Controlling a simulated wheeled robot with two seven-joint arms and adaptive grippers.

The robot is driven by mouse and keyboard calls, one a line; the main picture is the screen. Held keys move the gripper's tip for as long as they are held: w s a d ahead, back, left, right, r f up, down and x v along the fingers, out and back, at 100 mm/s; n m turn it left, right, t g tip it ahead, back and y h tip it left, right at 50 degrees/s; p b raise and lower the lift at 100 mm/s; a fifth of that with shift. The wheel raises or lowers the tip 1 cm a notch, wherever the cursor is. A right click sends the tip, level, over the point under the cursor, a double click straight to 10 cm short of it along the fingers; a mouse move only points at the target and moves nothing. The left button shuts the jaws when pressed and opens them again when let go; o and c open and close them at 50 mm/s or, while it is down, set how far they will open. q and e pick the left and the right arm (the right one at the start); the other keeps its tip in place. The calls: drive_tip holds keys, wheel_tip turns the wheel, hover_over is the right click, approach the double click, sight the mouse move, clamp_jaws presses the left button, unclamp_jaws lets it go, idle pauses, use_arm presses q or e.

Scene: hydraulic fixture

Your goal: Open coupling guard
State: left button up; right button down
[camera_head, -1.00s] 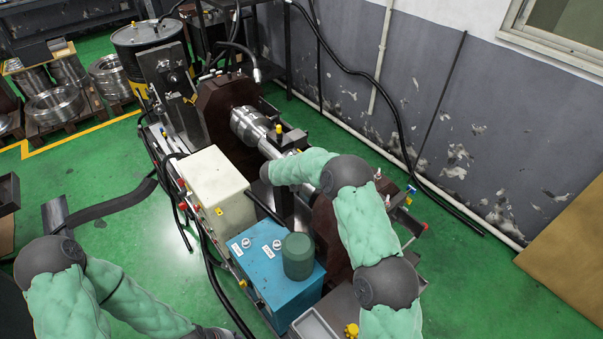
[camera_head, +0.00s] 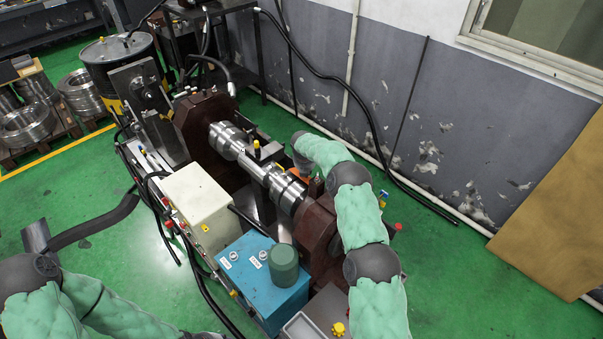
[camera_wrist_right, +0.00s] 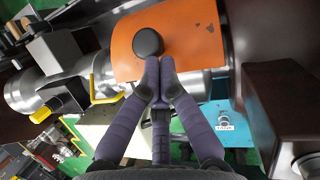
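The coupling guard is a curved orange cover (camera_wrist_right: 185,38) with a black round knob (camera_wrist_right: 148,42), in the right wrist view. A small orange part shows beside the shaft in the head view (camera_head: 316,188), mostly hidden by my right arm. My right gripper (camera_wrist_right: 160,66) has its fingertips together just below the knob, over the guard's edge. I see nothing between the fingertips; whether they touch the knob or guard I cannot tell. In the head view the right gripper is hidden. My left arm enters at lower left; its gripper is out of view.
The steel shaft and coupling (camera_head: 262,170) lie between dark brown supports. A cream box (camera_head: 200,200) and a blue tank (camera_head: 255,280) with a green cap stand in front. A yellow handle (camera_wrist_right: 97,85) is left of the guard.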

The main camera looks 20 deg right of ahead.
drive_tip(key=shift+w+d+f+b, duration=0.2)
drive_tip(key=shift+d+f+b, duration=0.1)
drive_tip(key=shift+d+b, duration=0.2)
drive_tip(key=shift+w+d+f+b, duration=0.15)
drive_tip(key=shift+d+f+b, duration=0.1)
drive_tip(key=shift+d+b, duration=0.2)
use_arm(q)
wheel_tip(320, 180, down, 3)
drive_tip(key=shift+r, duration=0.2)
use_arm(e)
drive_tip(key=shift+w+d, duration=0.1)
drive_tip(key=shift+d, duration=0.25)
